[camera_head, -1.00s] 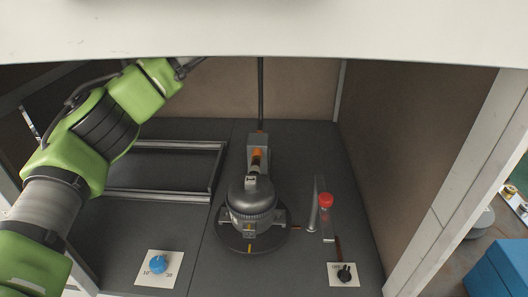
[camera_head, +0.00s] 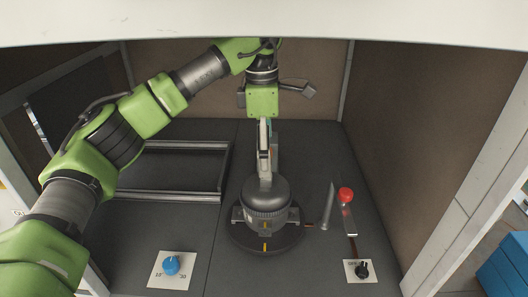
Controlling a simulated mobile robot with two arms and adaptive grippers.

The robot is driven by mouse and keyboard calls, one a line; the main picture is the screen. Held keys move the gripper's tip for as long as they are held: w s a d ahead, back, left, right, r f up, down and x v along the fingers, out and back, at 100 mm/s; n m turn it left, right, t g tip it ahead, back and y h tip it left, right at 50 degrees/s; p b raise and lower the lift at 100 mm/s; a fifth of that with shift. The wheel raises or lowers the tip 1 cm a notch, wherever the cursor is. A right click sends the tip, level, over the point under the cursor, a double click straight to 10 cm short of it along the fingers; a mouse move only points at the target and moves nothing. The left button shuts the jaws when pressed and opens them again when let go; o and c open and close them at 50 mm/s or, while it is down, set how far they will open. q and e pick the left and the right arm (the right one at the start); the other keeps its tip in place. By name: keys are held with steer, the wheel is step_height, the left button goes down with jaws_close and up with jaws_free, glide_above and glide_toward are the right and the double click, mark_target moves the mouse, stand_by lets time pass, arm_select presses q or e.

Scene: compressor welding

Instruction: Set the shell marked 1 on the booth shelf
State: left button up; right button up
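A dark grey domed shell (camera_head: 266,194) stands upright on a round black turntable (camera_head: 288,238) in the booth. My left arm reaches in from the left and bends down over it. My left gripper (camera_head: 265,172) points down at the top of the shell, seen edge-on, so its finger opening and any contact cannot be made out. The gripper covers the shell's top, and no number is readable. A metal-framed rack (camera_head: 165,196) lies on the booth floor to the left; whether it is the booth shelf is unclear. My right gripper is out of view.
A blue knob (camera_head: 171,265) on a white plate is at front left. A black knob (camera_head: 362,271) is at front right. A red button (camera_head: 346,194) and a grey pointed post (camera_head: 329,206) stand right of the turntable. Booth walls close in both sides.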

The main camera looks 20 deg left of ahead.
mark_target(262, 191)
arm_select(q)
steer(key=shift+a+f+y, duration=0.15)
steer(key=shift+a+y, duration=0.15)
steer(key=shift+a, duration=0.25)
steer(key=shift+f, duration=0.25)
step_height(262, 191, down, 13)
steer(key=p, duration=0.3)
steer(key=shift+f+p, duration=0.1)
steer(key=shift+p, duration=0.3)
steer(key=shift+d, duration=0.1)
steer(key=c, duration=1.2)
steer(key=shift+c, duration=0.3)
steer(key=shift+w+r, duration=0.1)
steer(key=shift+r, duration=0.25)
steer(key=shift+r+p, duration=1.3)
steer(key=shift+r, duration=1.15)
